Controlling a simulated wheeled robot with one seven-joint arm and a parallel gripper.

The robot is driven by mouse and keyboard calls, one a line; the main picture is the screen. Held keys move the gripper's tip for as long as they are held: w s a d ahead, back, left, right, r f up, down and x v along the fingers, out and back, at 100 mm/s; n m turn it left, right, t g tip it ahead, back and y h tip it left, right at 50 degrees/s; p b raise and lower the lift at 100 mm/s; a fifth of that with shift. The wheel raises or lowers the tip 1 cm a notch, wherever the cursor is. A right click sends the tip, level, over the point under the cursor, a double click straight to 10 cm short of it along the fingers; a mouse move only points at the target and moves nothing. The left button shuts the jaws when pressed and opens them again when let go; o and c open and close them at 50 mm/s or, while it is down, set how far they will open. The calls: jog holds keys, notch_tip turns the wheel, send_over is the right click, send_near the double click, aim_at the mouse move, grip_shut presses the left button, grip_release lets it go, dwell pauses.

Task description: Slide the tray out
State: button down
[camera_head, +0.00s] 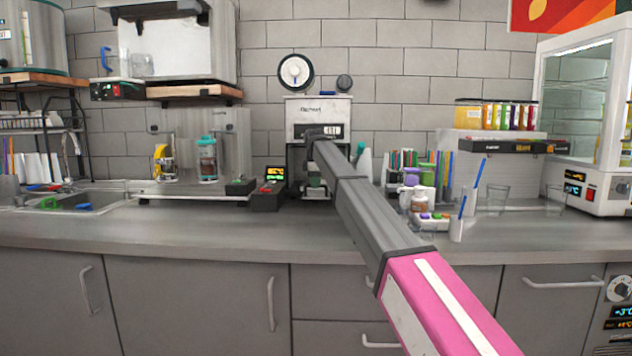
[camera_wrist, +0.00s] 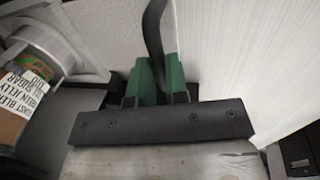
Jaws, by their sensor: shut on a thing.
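The cup sealer (camera_head: 310,108) stands against the wall at the middle of the counter, a light box with a small display on its front. My arm reaches to its front and covers much of its lower half. The tray is mostly hidden there, and I cannot make out its outline. In the wrist view, my gripper (camera_wrist: 158,80) has its green fingers shut on a dark, curved handle (camera_wrist: 154,36) that rises between them. The handle appears to be the tray's. In the head view, only a bit of green finger shows below the arm.
A dark box with a lit display (camera_head: 268,190) stands just left of the sealer. Bottles, pens and small containers (camera_head: 428,190) crowd the counter on its right. The counter front (camera_head: 200,232) is clear. In the wrist view, a labelled jar (camera_wrist: 20,95) is at the left.

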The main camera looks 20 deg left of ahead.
jog(key=s+d, duration=0.2)
jog(key=s, duration=0.8)
jog(key=shift+d, duration=0.2)
jog(key=c, duration=1.1)
grip_release()
jog(key=shift+r, duration=0.15)
jog(key=r, duration=0.3)
jog(key=s+r, duration=0.1)
jog(key=r, duration=0.3)
jog(key=s+r, duration=0.1)
jog(key=r, duration=0.2)
jog(key=shift+d+r, duration=0.2)
jog(key=shift+d, duration=0.05)
